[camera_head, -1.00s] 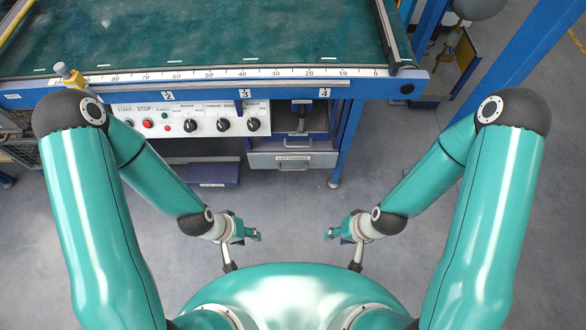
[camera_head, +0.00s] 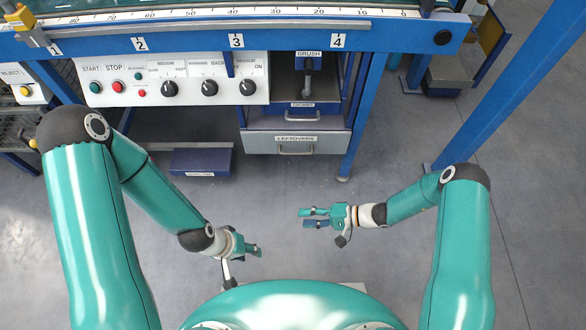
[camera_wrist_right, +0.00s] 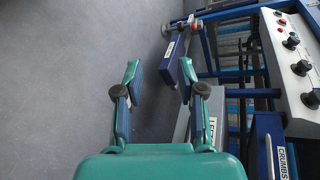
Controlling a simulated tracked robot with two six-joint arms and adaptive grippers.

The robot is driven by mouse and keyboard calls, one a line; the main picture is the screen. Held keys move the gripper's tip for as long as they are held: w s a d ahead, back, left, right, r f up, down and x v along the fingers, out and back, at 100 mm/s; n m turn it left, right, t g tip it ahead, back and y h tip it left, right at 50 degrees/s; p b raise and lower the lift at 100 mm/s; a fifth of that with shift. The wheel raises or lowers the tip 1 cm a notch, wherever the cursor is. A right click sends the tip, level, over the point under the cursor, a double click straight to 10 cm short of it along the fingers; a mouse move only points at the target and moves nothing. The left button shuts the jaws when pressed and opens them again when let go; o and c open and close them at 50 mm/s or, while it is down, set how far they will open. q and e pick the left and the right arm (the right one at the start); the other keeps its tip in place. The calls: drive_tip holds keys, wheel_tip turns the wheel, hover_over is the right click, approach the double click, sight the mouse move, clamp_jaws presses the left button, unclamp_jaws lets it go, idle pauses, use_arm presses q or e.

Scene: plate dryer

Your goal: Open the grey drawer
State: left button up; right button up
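The grey drawer (camera_head: 270,143) labelled LEFTOVERS sits low under the blue bench, with a handle on its front; it looks closed. In the right wrist view part of the grey drawer (camera_wrist_right: 184,127) shows beyond the right finger, its label partly hidden. My right gripper (camera_head: 303,218) is below the drawer in the head view, apart from it, with its fingers pointing left. In the wrist view the right gripper (camera_wrist_right: 159,74) is open and empty. My left gripper (camera_head: 259,250) is lower left, away from the drawer; its finger opening is unclear.
A blue CRUMBS drawer (camera_head: 302,113) is directly above the grey one, with a brush (camera_head: 308,64) above it. A control panel (camera_head: 175,82) is to the left. A blue bench leg (camera_head: 362,120) stands right of the drawer. The floor in front is clear.

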drive_tip(key=w+d+f+m+t+y+b, duration=0.1)
drive_tip(key=w+d+f+t+b, duration=0.2)
drive_tip(key=w+f+t+b, duration=0.45)
drive_tip(key=m+t+h, duration=0.1)
drive_tip(key=t, duration=0.4)
approach(295, 153)
drive_tip(key=b+x, duration=0.2)
drive_tip(key=x, duration=0.1)
drive_tip(key=b+x, duration=0.2)
drive_tip(key=x, duration=0.1)
drive_tip(key=f+b+x, duration=0.1)
drive_tip(key=b+x, duration=0.1)
drive_tip(key=x, duration=0.1)
drive_tip(key=shift+w+a+r, duration=0.15)
drive_tip(key=shift+w+a, duration=0.2)
drive_tip(key=shift+w, duration=0.1)
use_arm(q)
wheel_tip(295, 153, down, 16)
drive_tip(key=shift+f, duration=0.25)
use_arm(e)
clamp_jaws()
